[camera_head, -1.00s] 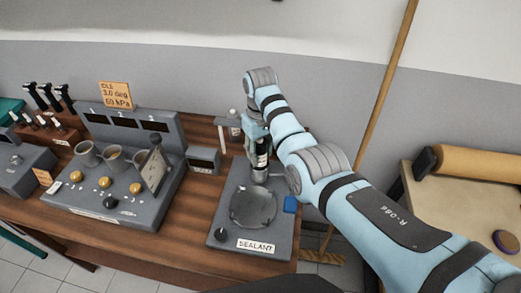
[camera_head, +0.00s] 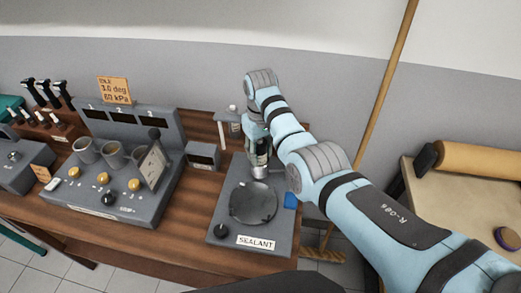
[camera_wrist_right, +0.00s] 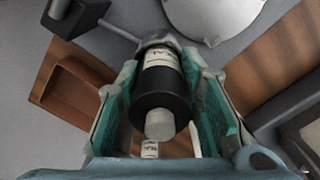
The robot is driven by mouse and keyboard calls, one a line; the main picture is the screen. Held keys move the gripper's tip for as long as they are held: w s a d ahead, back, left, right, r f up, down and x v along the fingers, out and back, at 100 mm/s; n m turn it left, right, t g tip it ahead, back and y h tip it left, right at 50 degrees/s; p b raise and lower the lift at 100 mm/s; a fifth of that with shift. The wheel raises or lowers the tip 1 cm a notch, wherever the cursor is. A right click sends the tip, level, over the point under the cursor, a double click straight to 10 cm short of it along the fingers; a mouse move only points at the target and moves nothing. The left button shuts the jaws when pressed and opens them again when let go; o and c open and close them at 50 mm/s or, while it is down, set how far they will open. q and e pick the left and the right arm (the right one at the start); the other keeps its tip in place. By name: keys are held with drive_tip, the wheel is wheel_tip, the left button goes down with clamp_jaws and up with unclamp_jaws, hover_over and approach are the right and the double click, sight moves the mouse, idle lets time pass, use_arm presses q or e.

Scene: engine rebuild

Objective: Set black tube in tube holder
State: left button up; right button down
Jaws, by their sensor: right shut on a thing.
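My right gripper (camera_head: 256,132) is over the back of the grey sealant station (camera_head: 225,233). It is shut on the black tube (camera_head: 262,147). In the right wrist view the black tube (camera_wrist_right: 160,92) lies between the two green-lined fingers, its pale cap towards the camera and a white label at its far part. The far end of the tube meets a grey round cup (camera_wrist_right: 152,41), which looks like the tube holder (camera_head: 259,169). I cannot tell how deep the tube sits in it. My left gripper is not in view.
A dark round dish (camera_head: 253,203) lies on the station in front of the holder. A small stand (camera_head: 228,117) with a pale bottle is behind. A broom handle (camera_head: 385,90) leans at right.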

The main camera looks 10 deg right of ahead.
sight(261, 140)
drive_tip(key=shift+f, duration=0.2)
drive_tip(key=c, duration=1)
unclamp_jaws()
drive_tip(key=shift+c, duration=0.2)
drive_tip(key=shift+r, duration=0.15)
wheel_tip(261, 140, up, 3)
drive_tip(key=shift+f+p, duration=0.15)
drive_tip(key=shift+p, duration=1.1)
drive_tip(key=shift+r, duration=2.3)
drive_tip(key=shift+s+f, duration=0.1)
